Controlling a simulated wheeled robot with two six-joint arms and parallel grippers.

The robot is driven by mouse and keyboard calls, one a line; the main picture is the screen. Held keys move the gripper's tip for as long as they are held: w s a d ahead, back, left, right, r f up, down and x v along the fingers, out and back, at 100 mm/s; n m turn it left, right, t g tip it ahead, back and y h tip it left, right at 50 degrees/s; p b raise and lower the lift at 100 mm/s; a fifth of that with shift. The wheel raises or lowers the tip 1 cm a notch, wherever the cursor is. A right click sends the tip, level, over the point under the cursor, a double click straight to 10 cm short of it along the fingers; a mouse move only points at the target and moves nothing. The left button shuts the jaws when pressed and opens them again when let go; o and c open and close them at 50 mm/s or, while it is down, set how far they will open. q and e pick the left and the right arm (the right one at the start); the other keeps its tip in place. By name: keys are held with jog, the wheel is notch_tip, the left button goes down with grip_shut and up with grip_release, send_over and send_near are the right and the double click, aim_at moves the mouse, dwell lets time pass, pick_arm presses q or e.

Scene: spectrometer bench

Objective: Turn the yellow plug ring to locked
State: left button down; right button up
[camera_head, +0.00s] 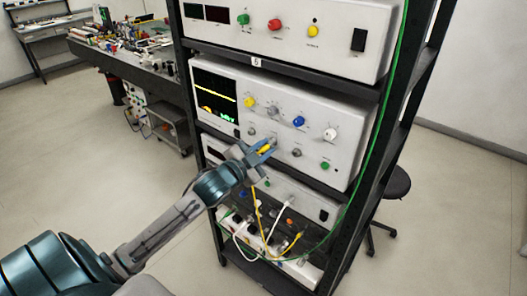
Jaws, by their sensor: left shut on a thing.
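My left arm comes in from the lower left, and its gripper (266,147) is at the lower front of the middle instrument (330,105) in the rack. It is shut on the yellow plug ring (265,150), a small yellow patch of which shows between the fingers. The fingers hide most of the plug and its socket, so I cannot tell how far the ring is turned. A yellow cable (259,215) hangs below the gripper. My right gripper is not in view.
The instrument has a dark screen (215,95) and several coloured knobs, with grey connectors near the gripper. A green cable (381,110) runs down the right of the rack (365,205). White cables (283,213) hang lower. A cluttered bench (105,60) stands behind left; a stool (397,183) is right.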

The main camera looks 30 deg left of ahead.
pick_arm(q)
jog(key=m+b, duration=0.1)
jog(key=m, duration=0.4)
jog(key=shift+f+b, duration=0.1)
jog(key=shift+b, duration=0.25)
jog(key=shift+m+b, duration=0.45)
jog(key=shift+m, duration=1.35)
jog(key=c, duration=1.3)
grip_release()
jog(key=shift+o, duration=0.2)
jog(key=shift+s+m, duration=0.1)
jog(key=shift+m, duration=0.2)
